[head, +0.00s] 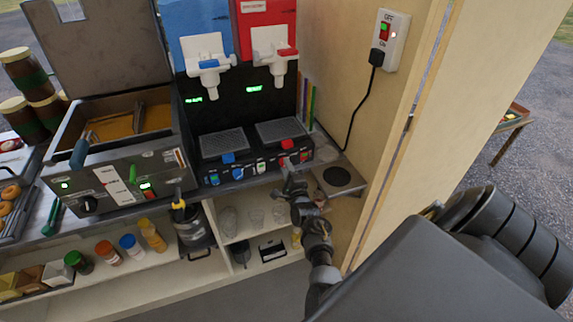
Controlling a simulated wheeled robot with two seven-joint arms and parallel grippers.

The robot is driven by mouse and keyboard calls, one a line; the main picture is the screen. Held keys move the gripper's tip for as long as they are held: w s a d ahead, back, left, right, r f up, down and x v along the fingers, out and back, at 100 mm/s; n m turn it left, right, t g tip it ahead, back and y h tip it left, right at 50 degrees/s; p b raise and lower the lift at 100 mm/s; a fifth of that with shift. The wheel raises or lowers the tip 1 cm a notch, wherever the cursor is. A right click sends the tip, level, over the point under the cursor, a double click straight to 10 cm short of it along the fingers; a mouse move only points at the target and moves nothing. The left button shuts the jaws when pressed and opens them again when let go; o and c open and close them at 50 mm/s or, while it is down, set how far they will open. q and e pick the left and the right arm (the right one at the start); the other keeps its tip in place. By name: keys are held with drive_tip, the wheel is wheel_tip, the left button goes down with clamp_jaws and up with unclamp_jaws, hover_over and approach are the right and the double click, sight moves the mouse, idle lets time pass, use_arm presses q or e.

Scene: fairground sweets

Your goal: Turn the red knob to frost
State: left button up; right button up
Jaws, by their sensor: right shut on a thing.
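The slush machine has a blue tank (197,20) on the left and a red tank (265,22) on the right, above a dark front panel (250,171) with knobs and switches. My right gripper (288,165) reaches up to the right half of this panel and is shut on the red knob (282,160), which it partly hides. The knob's pointer and the labels around it are too small to read. My left gripper is not in view.
A fryer (112,170) with an open lid stands to the left. A wall socket with a plug (386,42) and a wooden wall border the right. Glasses (255,218) stand on the shelf below. Bottles (153,234) stand on the lower left shelf.

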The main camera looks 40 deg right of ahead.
drive_tip(key=shift+r+m, duration=0.1)
drive_tip(key=shift+m, duration=0.4)
drive_tip(key=o, duration=1)
drive_tip(key=p+v, duration=0.3)
drive_tip(key=v, duration=0.4)
drive_tip(key=shift+s+a+p, duration=0.15)
drive_tip(key=shift+p, duration=0.15)
